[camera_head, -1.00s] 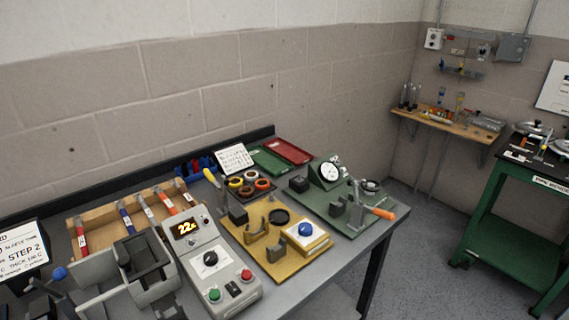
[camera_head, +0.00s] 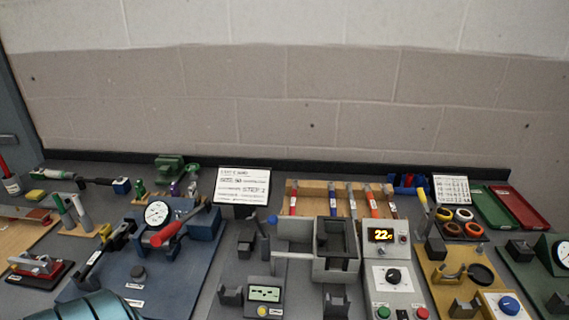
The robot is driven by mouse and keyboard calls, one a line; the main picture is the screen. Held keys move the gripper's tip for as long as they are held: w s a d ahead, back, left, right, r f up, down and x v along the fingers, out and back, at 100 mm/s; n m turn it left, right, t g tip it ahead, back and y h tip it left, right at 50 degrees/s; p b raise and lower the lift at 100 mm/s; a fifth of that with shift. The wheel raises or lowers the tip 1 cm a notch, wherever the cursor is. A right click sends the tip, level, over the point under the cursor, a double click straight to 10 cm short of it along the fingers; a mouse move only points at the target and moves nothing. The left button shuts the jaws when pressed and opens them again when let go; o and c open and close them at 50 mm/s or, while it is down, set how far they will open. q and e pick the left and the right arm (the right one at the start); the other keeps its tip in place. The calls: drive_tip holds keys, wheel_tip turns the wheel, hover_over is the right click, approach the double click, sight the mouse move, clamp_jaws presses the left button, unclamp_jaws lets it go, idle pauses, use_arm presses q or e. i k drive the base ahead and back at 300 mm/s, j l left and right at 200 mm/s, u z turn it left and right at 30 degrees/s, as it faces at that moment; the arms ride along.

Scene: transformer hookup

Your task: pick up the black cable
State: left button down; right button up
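I cannot make out a black cable for certain in the head view. A dark elongated item with a blue end (camera_head: 104,183) lies at the back left of the bench, too small to identify. A wooden rack (camera_head: 338,188) at the back centre holds several upright sticks in red, blue and orange with pale labels. Neither of my grippers is in view.
The bench is crowded. A blue plate with a dial gauge (camera_head: 158,213) and red handle stands left, a grey unit with a lit display (camera_head: 381,235) right of centre, and a yellow fixture (camera_head: 440,272) and red tray (camera_head: 518,206) at right. A teal ribbed object (camera_head: 92,308) cuts in bottom left.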

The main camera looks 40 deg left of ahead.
sight(91, 263)
drive_tip(key=u, duration=2.6)
